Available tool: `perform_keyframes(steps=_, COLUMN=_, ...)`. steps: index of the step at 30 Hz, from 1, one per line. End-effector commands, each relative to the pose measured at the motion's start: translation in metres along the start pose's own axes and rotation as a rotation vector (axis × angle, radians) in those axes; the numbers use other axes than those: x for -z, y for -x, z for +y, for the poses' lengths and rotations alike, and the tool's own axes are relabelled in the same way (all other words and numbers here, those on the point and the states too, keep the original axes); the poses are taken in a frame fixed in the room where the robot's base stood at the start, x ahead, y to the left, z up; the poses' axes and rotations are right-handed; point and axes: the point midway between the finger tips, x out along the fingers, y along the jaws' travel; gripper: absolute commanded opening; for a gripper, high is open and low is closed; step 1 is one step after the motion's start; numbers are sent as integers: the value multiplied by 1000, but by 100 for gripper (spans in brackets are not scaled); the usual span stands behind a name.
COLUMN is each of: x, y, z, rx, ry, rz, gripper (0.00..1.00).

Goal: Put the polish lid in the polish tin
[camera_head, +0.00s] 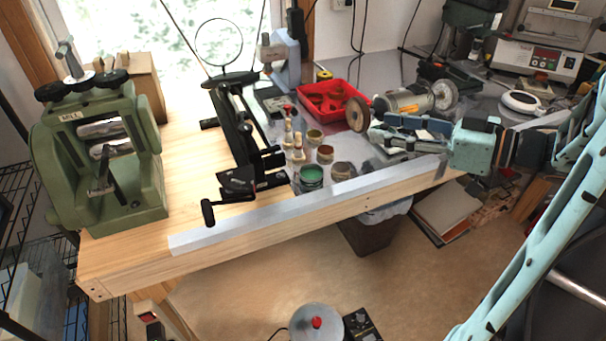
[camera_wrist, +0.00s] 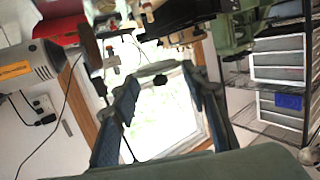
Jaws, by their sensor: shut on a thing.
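My gripper (camera_head: 376,140) reaches in from the right, low over the bench top near its front edge. In the wrist view its two blue fingers (camera_wrist: 162,76) are apart, with a thin pale grey-green piece, apparently the polish lid (camera_wrist: 156,68), between their tips. The lid is not clear in the head view. Left of the gripper stand several small round open containers: one with green contents (camera_head: 311,175), a greyish one (camera_head: 342,171) and reddish-brown ones (camera_head: 325,153). I cannot tell for sure which is the polish tin.
A buffing motor (camera_head: 402,104) with a brown wheel (camera_head: 358,114) stands just behind the gripper. A red tray (camera_head: 328,100) is behind the containers. A black clamp-like tool (camera_head: 243,150) and a green rolling mill (camera_head: 98,155) stand left. Bare wood (camera_head: 190,190) lies between them.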

Motion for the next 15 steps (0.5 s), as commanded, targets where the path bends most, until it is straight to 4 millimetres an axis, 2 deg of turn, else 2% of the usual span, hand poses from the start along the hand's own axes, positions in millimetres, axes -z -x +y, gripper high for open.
perform_keyframes(steps=5, x=-5, y=-22, z=-9, rx=5, ry=-1, rz=0, gripper=29)
perform_keyframes(steps=14, x=-26, y=-98, z=-31, rx=7, ry=-2, rz=-1, gripper=29)
perform_keyframes(steps=15, x=-36, y=-105, z=-32, rx=6, ry=-6, rz=0, gripper=29)
